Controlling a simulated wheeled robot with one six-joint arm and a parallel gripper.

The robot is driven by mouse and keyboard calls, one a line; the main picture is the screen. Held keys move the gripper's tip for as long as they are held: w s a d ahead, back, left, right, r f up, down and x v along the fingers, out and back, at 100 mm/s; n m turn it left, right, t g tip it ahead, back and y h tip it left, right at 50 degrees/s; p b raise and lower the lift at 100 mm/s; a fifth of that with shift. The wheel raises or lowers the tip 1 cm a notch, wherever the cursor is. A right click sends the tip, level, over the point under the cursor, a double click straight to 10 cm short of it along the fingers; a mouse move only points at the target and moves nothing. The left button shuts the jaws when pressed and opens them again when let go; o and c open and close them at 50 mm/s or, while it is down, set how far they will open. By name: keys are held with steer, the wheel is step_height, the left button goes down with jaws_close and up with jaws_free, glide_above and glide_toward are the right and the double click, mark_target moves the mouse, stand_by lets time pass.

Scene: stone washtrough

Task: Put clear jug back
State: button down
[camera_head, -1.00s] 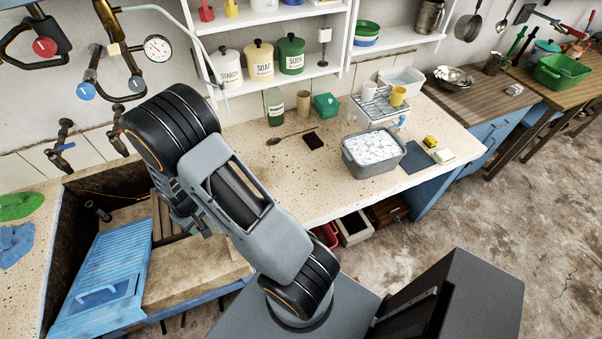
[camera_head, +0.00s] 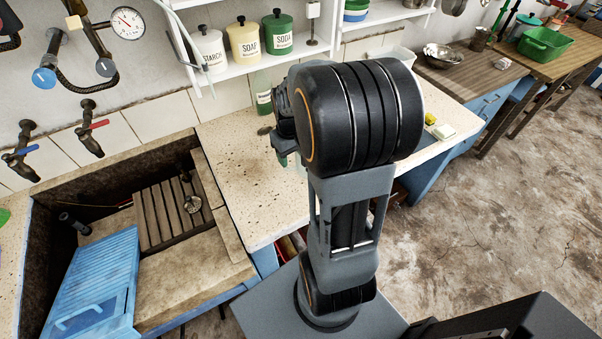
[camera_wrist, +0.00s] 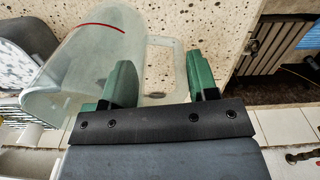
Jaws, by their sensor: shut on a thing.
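The clear jug (camera_wrist: 88,62), a see-through vessel with a red line near one end, lies across the left of the wrist view. Its pale handle (camera_wrist: 168,45) reaches between the two green fingers of my gripper (camera_wrist: 160,62), which is shut on the jug. The speckled counter shows behind the jug; I cannot tell the gap between them. In the head view my arm hides the jug and most of the gripper.
The stone trough with wooden slats (camera_head: 158,215) and a blue washboard (camera_head: 92,282) is at left. STARCH (camera_head: 208,48), SOAP (camera_head: 244,40) and SODA (camera_head: 279,34) canisters stand on the shelf. The counter's left part (camera_head: 235,180) is clear. A green bottle (camera_head: 263,92) stands near the wall.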

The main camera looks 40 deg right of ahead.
steer(key=w+d+f+p, duration=0.2)
steer(key=w+d+f, duration=0.1)
steer(key=w+f, duration=0.7)
steer(key=shift+f, duration=0.55)
steer(key=shift+w+f, duration=0.1)
steer(key=shift+f, duration=0.15)
steer(key=shift+c, duration=1.9)
jaws_free()
